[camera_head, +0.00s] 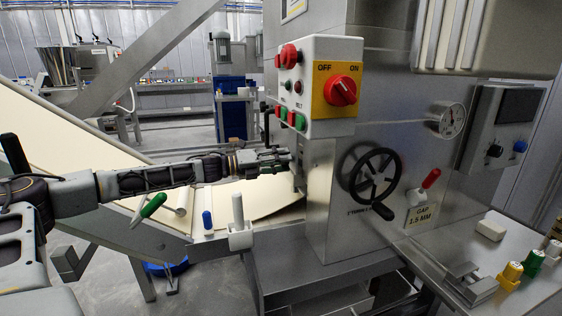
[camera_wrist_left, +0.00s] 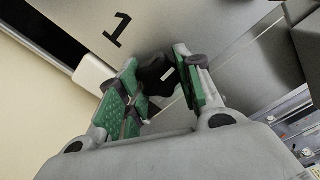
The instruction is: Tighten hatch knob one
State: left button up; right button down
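Hatch knob one is a black lobed knob (camera_wrist_left: 158,76) with a white mark, on a grey metal face beside a printed "1" (camera_wrist_left: 117,30) in the left wrist view. My left gripper (camera_wrist_left: 157,80) has its two green-padded fingers apart, one on each side of the knob; I see no clear grip on it. In the head view my left gripper (camera_head: 283,160) reaches from the left to the side of the grey machine housing (camera_head: 318,200), below the control box. The knob cannot be made out there. My right gripper is not in view.
The control box (camera_head: 318,85) with a red switch overhangs the gripper. A black handwheel (camera_head: 372,178) is on the front face. A cream belt (camera_head: 262,200) runs below the arm, with green-handled (camera_head: 150,208) and blue-handled (camera_head: 207,219) tools near its edge.

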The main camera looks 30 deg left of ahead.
pick_arm(q)
jog(key=shift+o, duration=1.1)
jog(key=shift+d+f, duration=0.15)
jog(key=shift+f, duration=0.1)
